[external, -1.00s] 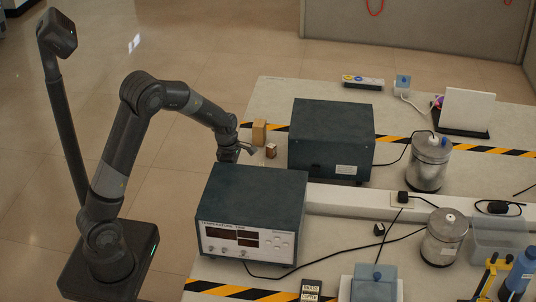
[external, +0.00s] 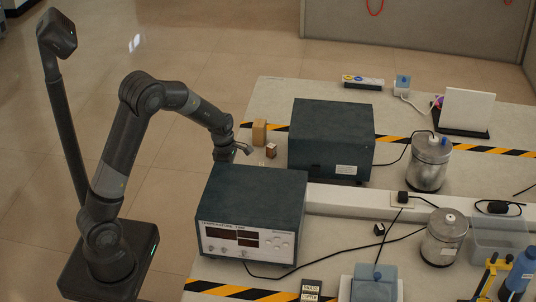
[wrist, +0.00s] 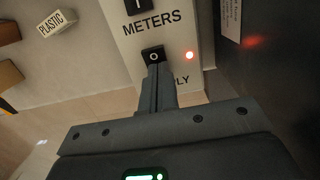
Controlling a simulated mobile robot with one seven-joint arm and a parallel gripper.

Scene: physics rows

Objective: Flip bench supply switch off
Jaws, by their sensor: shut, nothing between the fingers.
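In the wrist view a black switch marked O (wrist: 152,54) sits on a pale panel (wrist: 165,38). Below it is lettering ending in "LY", partly hidden by my fingers. A red light (wrist: 189,55) glows just right of the switch. My gripper (wrist: 154,68) is shut and empty, with its fingertips at the lower edge of this switch; I cannot tell if they touch. Another black switch (wrist: 136,5), with a white stroke, shows above the word METERS, cut off by the frame. In the external view my gripper (external: 244,150) is at the bench's left edge; the switches are not visible there.
A dark instrument box (external: 330,140) stands right of my gripper. A temperature unit (external: 250,215) stands in front. Small brown blocks (external: 259,132) and (external: 271,150) lie close by. A PLASTIC label (wrist: 57,22) shows in the wrist view. Open floor lies left of the bench.

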